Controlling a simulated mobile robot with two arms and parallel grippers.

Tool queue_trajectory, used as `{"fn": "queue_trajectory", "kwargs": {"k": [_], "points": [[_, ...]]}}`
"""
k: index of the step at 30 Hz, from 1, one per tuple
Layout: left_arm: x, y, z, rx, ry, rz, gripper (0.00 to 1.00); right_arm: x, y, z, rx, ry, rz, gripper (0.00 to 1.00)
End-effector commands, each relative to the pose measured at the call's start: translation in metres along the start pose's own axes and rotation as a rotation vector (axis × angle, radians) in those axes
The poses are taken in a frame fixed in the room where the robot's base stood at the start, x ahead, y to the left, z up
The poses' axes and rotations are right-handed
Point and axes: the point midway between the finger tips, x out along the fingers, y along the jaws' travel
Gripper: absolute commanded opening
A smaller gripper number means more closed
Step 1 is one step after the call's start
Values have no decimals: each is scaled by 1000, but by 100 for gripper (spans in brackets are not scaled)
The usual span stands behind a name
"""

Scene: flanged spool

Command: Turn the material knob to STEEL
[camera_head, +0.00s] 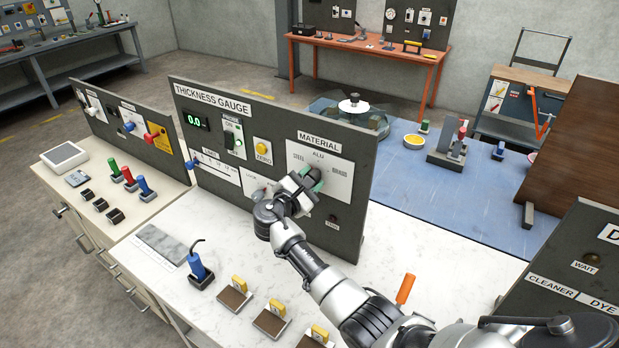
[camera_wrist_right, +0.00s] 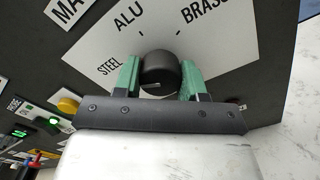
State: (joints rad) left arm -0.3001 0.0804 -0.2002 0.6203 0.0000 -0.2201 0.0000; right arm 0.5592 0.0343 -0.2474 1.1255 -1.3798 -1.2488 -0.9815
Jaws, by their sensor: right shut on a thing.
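The material knob (camera_wrist_right: 160,68) is a dark round knob on a white plate (camera_head: 335,180) under the MATERIAL label of the thickness gauge panel (camera_head: 260,110). In the right wrist view STEEL (camera_wrist_right: 109,66) is printed left of the knob, ALU (camera_wrist_right: 128,16) above it and BRASS (camera_wrist_right: 202,8) at upper right. My right gripper (camera_head: 311,180) is shut on the knob, with its green fingertips (camera_wrist_right: 160,78) on either side of it. Which label the knob points to I cannot tell. My left gripper is not in view.
The panel also has a lit green display (camera_head: 195,121), a green switch (camera_head: 230,141) and a yellow ZERO button (camera_head: 262,146). On the white bench stand a blue-handled probe (camera_head: 199,268) and several brown blocks with yellow tags (camera_head: 235,297). An orange handle (camera_head: 405,289) stands beside my right arm.

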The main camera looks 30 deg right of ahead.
Motion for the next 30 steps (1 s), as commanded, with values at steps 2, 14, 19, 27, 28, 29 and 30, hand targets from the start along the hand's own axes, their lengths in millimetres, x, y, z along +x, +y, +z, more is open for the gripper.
{"fn": "queue_trajectory", "kwargs": {"k": [2,14,19,27,28,29,30], "points": [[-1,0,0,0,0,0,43,1,2,2,-4,-4,3,17],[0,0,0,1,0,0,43,1,2,2,-4,-4,3,53],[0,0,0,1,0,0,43,1,1,1,-4,-2,2,67],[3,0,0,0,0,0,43,-5,-1,-1,-4,0,1,67],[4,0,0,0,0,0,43,-8,-1,-2,-3,0,1,67],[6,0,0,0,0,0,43,-12,-1,-2,-2,0,1,67],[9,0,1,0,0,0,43,-19,-1,-3,-2,2,2,67]]}}
